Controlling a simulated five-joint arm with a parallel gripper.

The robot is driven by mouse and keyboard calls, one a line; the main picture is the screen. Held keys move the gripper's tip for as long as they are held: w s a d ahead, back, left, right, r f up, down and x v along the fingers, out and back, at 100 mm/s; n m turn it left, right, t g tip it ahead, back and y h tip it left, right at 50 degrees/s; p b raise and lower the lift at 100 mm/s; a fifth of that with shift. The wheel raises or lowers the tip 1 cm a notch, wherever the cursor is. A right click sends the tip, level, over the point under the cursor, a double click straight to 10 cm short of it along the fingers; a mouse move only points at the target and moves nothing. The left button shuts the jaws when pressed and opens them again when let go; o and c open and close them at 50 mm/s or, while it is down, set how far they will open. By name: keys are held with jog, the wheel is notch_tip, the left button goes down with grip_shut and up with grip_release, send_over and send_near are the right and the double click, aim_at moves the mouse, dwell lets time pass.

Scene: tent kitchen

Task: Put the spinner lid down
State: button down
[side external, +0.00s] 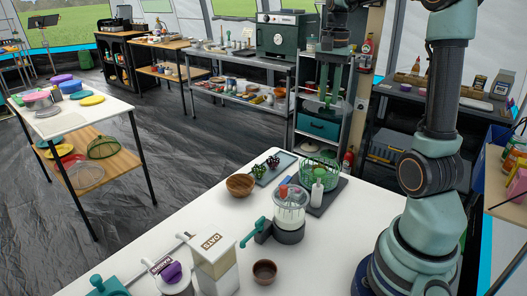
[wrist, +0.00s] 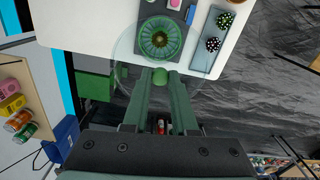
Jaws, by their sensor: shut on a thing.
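The spinner lid (wrist: 160,76) is a clear, faint disc with a green knob, seen in the wrist view. My gripper (wrist: 161,84) is shut on the knob. In the side view my gripper (side external: 327,98) points down, high above the table; the clear lid is hard to make out there. The green spinner bowl (side external: 319,176) stands open on a dark board on the white table, below my gripper. In the wrist view the bowl (wrist: 160,38) shows through and past the lid's far part. The lid is apart from it.
A small brown bowl (side external: 265,271) is nearer the front. Some bare table lies left of these.

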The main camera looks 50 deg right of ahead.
jog(key=shift+r, duration=0.5)
jog(key=shift+w+a+r, duration=0.15)
jog(key=shift+w+a, duration=0.1)
jog(key=shift+w, duration=0.05)
jog(key=w+a+f+n, duration=0.2)
jog(key=w+a+n, duration=0.25)
jog(key=a, duration=0.55)
jog(key=w+a+f+n, duration=0.3)
jog(key=w+a+n, duration=0.15)
jog(key=a, duration=0.55)
jog(key=w+a+f+n, duration=0.25)
jog(key=w+a, duration=0.25)
jog(key=a, duration=0.5)
jog(key=shift+n, duration=0.25)
jog(key=f, duration=1.9)
jog(key=shift+w+f, duration=0.1)
jog(key=shift+w, duration=0.1)
jog(key=shift+f, duration=0.1)
jog(key=c, duration=0.7)
grip_release()
